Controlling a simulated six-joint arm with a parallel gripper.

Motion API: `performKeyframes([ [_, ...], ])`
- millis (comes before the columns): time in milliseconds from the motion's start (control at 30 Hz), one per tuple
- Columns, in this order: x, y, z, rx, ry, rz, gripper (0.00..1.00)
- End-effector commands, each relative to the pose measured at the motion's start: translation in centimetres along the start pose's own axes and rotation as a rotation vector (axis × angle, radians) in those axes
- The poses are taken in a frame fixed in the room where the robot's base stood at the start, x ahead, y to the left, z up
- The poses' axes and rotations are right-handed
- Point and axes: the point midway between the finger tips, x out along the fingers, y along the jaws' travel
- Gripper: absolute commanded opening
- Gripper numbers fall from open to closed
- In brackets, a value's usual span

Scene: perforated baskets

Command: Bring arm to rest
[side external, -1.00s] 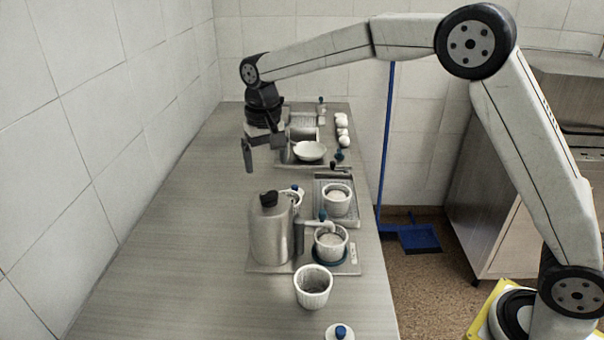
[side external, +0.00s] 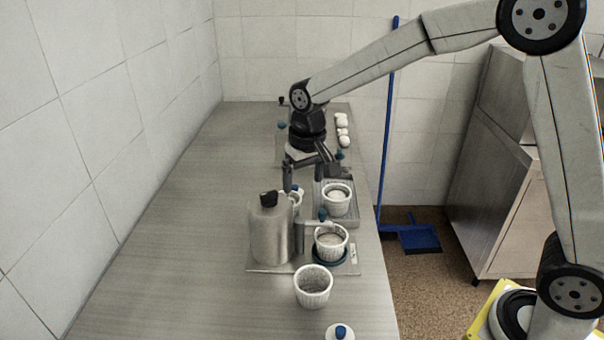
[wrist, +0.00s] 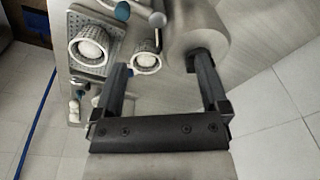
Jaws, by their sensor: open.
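My gripper (side external: 303,186) hangs from the arm over the counter, behind the metal canister, with its fingers pointing down. In the wrist view my gripper (wrist: 155,62) has its two fingers wide apart with nothing held between them. The silver canister (side external: 270,232) with a black cap stands on the counter nearer the camera; it also shows beyond the fingers in the wrist view (wrist: 205,25). A small white basket (side external: 296,201) is partly hidden behind the canister, close to the gripper in the picture.
A white basket (side external: 337,203) stands on a perforated tray (side external: 349,219). Another white basket (side external: 330,245) sits nearer, and one (side external: 313,291) stands in front. Several white round items (side external: 342,128) lie at the far right. The counter's left side (side external: 180,210) is clear.

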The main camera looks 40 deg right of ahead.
Motion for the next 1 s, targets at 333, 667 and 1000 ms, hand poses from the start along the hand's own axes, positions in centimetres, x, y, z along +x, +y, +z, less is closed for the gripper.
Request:
performKeyframes([
  [333, 2.2, 4.0, 6.5, -0.071, 0.062, -0.008, 0.94],
  [667, 4.3, 7.1, 13.4, -0.137, 0.122, -0.007, 0.94],
  [1000, 5.4, 8.4, 16.9, -0.171, 0.150, -0.003, 0.94],
])
